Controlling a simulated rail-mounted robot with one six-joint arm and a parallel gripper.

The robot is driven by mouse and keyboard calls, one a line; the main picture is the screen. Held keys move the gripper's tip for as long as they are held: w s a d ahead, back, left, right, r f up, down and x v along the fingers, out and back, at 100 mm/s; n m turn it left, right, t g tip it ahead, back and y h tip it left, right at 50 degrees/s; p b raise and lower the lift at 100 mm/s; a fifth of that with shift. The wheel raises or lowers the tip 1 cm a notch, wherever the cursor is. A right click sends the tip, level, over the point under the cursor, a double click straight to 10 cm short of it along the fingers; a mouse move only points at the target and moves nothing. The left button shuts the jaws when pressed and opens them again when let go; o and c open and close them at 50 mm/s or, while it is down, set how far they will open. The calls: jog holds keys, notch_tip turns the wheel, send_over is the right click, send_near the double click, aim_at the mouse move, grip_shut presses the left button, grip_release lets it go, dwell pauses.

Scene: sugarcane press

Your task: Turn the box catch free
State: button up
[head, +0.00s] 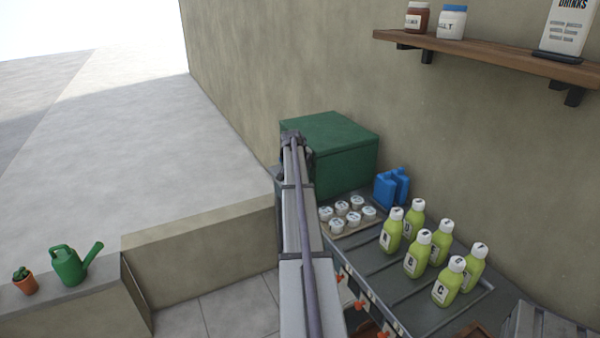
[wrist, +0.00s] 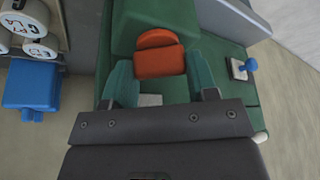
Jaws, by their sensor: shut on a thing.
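The green box (head: 345,150) stands against the wall at the far end of the counter in the head view. It fills the middle of the wrist view (wrist: 225,60). The orange catch (wrist: 160,57), with a rounded end, shows on the box in the wrist view. My gripper (wrist: 160,72) is at the catch, with one green finger on each side, shut on it. The exact contact of the fingertips is hard to make out. In the head view my arm reaches to the box's left side, and the catch is hidden there.
Several green bottles (head: 417,254) stand on the counter (head: 385,285). A blue knob (wrist: 251,64) sits right of the catch. A wooden shelf (head: 480,52) is above. A low wall (head: 200,240) runs left.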

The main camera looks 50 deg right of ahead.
jog(key=o, duration=0.7)
jog(key=shift+c, duration=0.2)
jog(key=shift+m, duration=0.4)
jog(key=w+p+v, duration=0.1)
jog(key=p+v, duration=1)
jog(key=v, duration=0.1)
jog(key=a+f+n+b, duration=0.1)
jog(key=a+f+b, duration=0.3)
jog(key=a, duration=0.4)
jog(key=a+f+n+g+y+b, duration=0.1)
jog(key=a+f+n+b, duration=0.1)
jog(key=a, duration=0.7)
jog(key=a+f+n+y+b, duration=0.1)
jog(key=a+f+b, duration=0.4)
jog(key=a, duration=0.4)
jog(key=shift+s+f+n+g+b, duration=0.3)
jog(key=shift+s+f, duration=0.05)
jog(key=shift+f, duration=0.5)
